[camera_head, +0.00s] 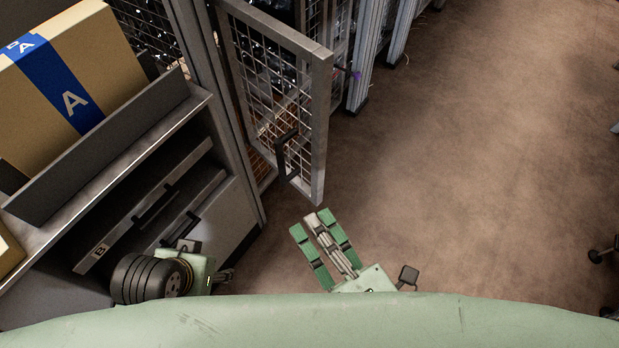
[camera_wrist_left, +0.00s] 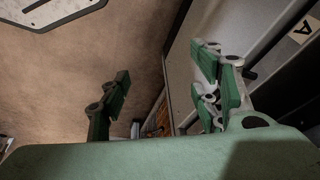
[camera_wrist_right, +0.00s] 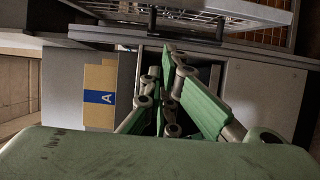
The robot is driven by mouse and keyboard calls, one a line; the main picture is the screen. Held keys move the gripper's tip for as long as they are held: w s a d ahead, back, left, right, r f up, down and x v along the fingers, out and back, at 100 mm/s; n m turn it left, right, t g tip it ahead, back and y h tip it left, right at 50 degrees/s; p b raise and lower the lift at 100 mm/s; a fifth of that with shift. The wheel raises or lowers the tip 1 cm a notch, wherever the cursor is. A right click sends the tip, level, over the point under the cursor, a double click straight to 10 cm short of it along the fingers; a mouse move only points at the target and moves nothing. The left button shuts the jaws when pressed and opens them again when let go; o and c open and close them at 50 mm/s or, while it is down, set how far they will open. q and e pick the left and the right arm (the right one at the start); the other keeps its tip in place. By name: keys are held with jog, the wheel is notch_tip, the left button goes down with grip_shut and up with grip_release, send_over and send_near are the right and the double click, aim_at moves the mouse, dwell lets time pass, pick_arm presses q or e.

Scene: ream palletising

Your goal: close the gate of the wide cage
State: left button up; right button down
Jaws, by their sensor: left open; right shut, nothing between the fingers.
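The mesh gate (camera_head: 320,130) of the cage stands swung out from the grey cage post (camera_head: 222,90), its free edge toward me. Its black handle (camera_head: 285,155) sits low near the free edge. Mesh also shows at the top of the right wrist view (camera_wrist_right: 215,18). My right gripper (camera_head: 313,222) is just below the gate's lower free corner in the head view, shut and empty; its fingers meet in the right wrist view (camera_wrist_right: 172,52). My left gripper (camera_wrist_left: 163,88) is open and empty, low beside the drawer front; its fingers are mostly hidden in the head view.
A shelf unit (camera_head: 185,115) with a brown box (camera_head: 65,70) marked A and a drawer marked B stands at the left. More grey posts (camera_head: 368,55) stand behind the gate. Brown floor (camera_head: 480,150) to the right is clear, with wheeled legs (camera_head: 603,252) at the right edge.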

pick_arm(q)
jog(key=s+p+x, duration=0.1)
jog(key=p+x, duration=0.2)
jog(key=x, duration=0.6)
jog(key=shift+f+g+p, duration=0.3)
jog(key=shift+f, duration=0.3)
pick_arm(e)
jog(key=w+a, duration=0.1)
jog(key=w, duration=0.9)
jog(key=shift+w+a, duration=0.25)
jog(key=shift+w, duration=0.1)
pick_arm(q)
jog(key=shift+s+d, duration=0.1)
jog(key=shift+s, duration=0.05)
pick_arm(e)
jog(key=shift+d, duration=0.1)
